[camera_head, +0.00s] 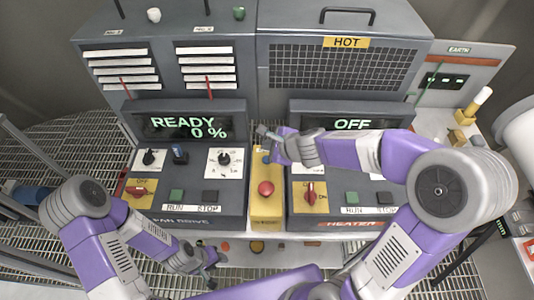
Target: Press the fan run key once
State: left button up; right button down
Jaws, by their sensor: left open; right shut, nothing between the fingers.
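The fan drive panel (140,214) is on the left, and its display (190,126) reads "READY 0 %". Its green run key (177,196) sits above the RUN label, to the left of the dark stop key (210,197). My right gripper (264,131) is shut and empty above the top of the yellow strip, to the upper right of the run key and apart from it. My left gripper (210,268) is open, low in front of the panel's front edge, below the run key in the picture.
A yellow strip with a red mushroom button (266,188) stands between the fan panel and the heater panel (335,222). The heater display (352,124) reads "OFF". A red switch (138,190), dark knobs (180,155) and a dial (224,158) are near the run key.

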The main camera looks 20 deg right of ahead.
aim_at(176, 195)
jog(key=k, duration=1)
